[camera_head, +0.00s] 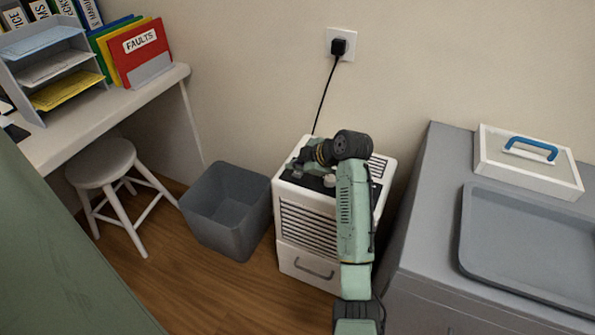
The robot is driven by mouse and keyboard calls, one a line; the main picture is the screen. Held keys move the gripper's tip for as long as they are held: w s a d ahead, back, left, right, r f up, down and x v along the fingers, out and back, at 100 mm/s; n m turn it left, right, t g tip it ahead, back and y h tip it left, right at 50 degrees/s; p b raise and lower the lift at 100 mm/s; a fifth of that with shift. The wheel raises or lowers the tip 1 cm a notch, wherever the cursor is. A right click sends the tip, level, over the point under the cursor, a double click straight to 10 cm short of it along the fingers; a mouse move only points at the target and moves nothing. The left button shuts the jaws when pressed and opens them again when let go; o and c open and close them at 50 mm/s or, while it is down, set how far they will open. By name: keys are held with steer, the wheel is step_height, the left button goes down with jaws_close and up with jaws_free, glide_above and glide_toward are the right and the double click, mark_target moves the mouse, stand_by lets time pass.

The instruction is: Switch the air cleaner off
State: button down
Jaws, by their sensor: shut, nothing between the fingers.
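The air cleaner (306,262) is a white box with a slatted front grille and a drawer-like handle below. It stands on the floor against the wall. Its top has a dark control strip with a pale round knob (329,180) and vents behind. My gripper (294,168) is shut and empty over the left part of the top, left of the knob. I cannot tell whether it touches the panel. My arm covers the right part of the front and top. A black cord runs from the cleaner up to a plug (338,47) in the wall socket.
A grey open bin (228,212) stands just left of the cleaner. A white stool (102,165) and a desk (130,100) with folders are farther left. A grey cabinet (418,225) on the right bears a tray (530,245) and a white box with a blue handle (528,165).

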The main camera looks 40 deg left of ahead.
mark_target(296, 175)
step_height(296, 175, up, 6)
steer(key=p, duration=0.4)
stand_by(0.4)
